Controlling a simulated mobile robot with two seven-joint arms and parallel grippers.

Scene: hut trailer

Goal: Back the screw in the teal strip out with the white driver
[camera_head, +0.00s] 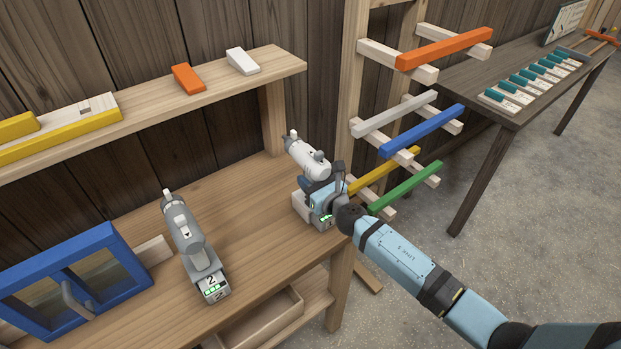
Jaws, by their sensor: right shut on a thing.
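The white driver (307,156) stands upright on its base at the right end of the workbench, its nose pointing up and left. My right gripper (325,190) is shut on its handle; the gripper covers part of the handle. I cannot make out a screw or a teal strip on the rack. Several small teal-topped pieces (524,81) lie in a row on the dark table at the back right. My left gripper is out of view.
A grey driver (182,228) marked 2 stands left on the workbench (245,215), near a blue frame (75,275). A shelf (210,85) hangs above. A wooden rack with orange (443,48), white, blue, yellow and green (405,187) strips stands right, beside the dark table (470,85).

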